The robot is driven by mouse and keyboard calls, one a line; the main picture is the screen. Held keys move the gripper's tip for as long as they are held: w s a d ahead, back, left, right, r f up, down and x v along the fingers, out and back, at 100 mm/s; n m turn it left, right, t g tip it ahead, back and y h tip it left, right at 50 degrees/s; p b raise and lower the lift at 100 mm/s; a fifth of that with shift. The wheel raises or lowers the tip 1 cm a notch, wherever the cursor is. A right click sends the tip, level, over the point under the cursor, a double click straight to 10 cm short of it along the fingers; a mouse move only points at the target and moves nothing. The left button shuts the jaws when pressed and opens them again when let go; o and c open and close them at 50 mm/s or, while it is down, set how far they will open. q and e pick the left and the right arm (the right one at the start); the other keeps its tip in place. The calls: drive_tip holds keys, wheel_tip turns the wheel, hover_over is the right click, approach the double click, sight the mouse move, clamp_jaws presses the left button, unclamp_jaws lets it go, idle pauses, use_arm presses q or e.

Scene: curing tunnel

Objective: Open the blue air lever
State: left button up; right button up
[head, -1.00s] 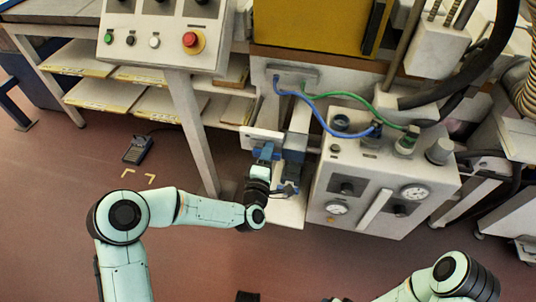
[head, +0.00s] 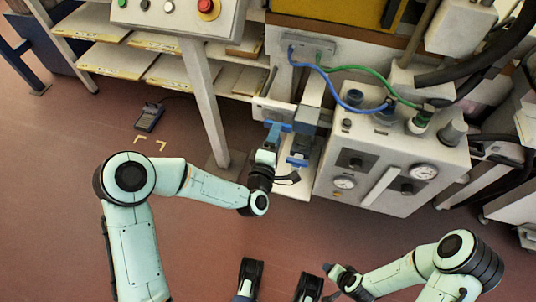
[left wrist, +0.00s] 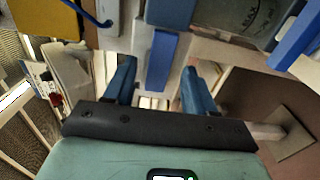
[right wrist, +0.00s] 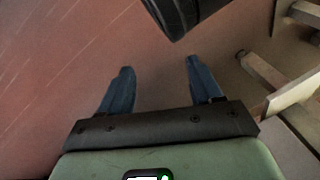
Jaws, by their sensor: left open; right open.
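The blue air lever (left wrist: 160,62) shows in the left wrist view as a short blue bar hanging below a blue block (left wrist: 171,12). My left gripper (left wrist: 158,68) is open, with its fingertips on either side of the lever; contact cannot be told. In the head view my left gripper (head: 284,143) is at the air unit (head: 310,116) left of the grey control box. There the blue fingers and the lever are hard to separate. My right gripper (right wrist: 158,76) is open and empty above the red floor; it also shows in the head view (head: 332,271).
The grey control box (head: 385,165) with gauges stands right of the left gripper, with blue and green hoses above it. A button panel (head: 178,14) on a post and shelves (head: 150,70) are at left. A foot pedal (head: 149,117) lies on the floor.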

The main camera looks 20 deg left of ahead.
use_arm(q)
drive_tip(key=s, duration=0.9)
drive_tip(key=shift+a+p, duration=0.15)
drive_tip(key=shift+p, duration=0.3)
use_arm(e)
drive_tip(key=shift+s+a+r, duration=0.4)
drive_tip(key=shift+s+r, duration=0.2)
drive_tip(key=shift+r, duration=0.05)
